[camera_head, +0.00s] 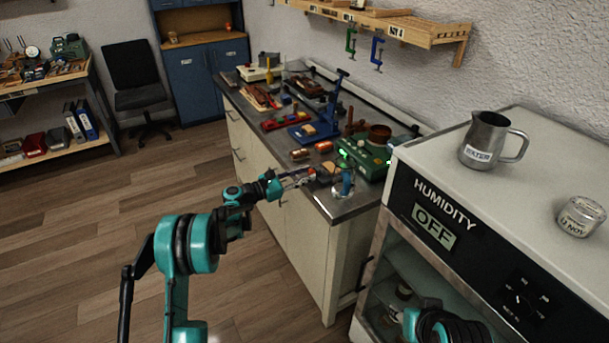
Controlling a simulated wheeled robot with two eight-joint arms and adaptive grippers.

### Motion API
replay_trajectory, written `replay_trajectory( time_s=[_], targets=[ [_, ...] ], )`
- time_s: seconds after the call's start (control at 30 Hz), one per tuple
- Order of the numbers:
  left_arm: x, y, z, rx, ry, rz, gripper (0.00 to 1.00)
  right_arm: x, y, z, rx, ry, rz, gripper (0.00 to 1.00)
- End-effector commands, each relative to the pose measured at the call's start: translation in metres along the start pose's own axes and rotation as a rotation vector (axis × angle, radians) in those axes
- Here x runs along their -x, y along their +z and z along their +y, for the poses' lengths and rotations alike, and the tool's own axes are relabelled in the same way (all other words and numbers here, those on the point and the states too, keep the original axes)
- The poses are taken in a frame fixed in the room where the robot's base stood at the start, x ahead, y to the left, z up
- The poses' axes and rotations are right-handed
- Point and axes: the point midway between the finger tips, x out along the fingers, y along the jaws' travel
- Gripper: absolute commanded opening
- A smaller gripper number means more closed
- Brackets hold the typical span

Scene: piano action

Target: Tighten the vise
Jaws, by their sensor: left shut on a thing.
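A small blue vise (343,184) stands at the near corner of the workbench. A light wooden piece (328,168) shows beside its top. My left gripper (301,178) reaches over the bench's front edge from the left. It is shut at the vise's left side. It appears to hold the vise's handle, but the fingers hide most of what is between them. How far the vise jaws are closed is too small to tell. Only a teal part of my right arm shows at the bottom right; its gripper is out of the picture.
A green box with lights (365,156) stands right behind the vise. A blue press (317,129) and several small tools crowd the workbench (337,206). The humidity cabinet (470,225) stands at the right, bearing a metal pitcher (484,142) and a jar (580,216). The floor at left is clear.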

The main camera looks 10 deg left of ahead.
Motion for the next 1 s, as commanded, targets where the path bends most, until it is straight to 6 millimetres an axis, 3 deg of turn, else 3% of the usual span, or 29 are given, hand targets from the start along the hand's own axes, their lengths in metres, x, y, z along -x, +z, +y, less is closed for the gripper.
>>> replay_trajectory(
  time_s=[0.3, 0.77, 0.8, 0.87, 1.0],
  targets=[
    [0.0, -0.0001, -0.0004, -0.11, 0.0, 0.0, 0.0, 0.0002, -0.0001, 0.0, 0.0, 0.0, 0.0, 0.4],
    [0.0, -0.0002, -0.0005, -0.124, 0.0, 0.0, 0.0, 0.0002, -0.0001, 0.0, 0.0, 0.0, 0.0, 0.4],
    [0.0, -0.0002, -0.0005, -0.124, 0.0, 0.0, 0.31, 0.0002, -0.0001, 0.0, 0.0, 0.0, 0.0, 0.4],
    [0.0, -0.0002, -0.0005, -0.124, 0.0, 0.0, 0.47, 0.0002, -0.0001, 0.0, 0.0, 0.0, 0.0, 0.4],
    [0.0, -0.0002, -0.0005, -0.124, 0.0, 0.0, 0.47, 0.0002, -0.0001, 0.0, 0.0, 0.0, 0.0, 0.4]
  ],
)
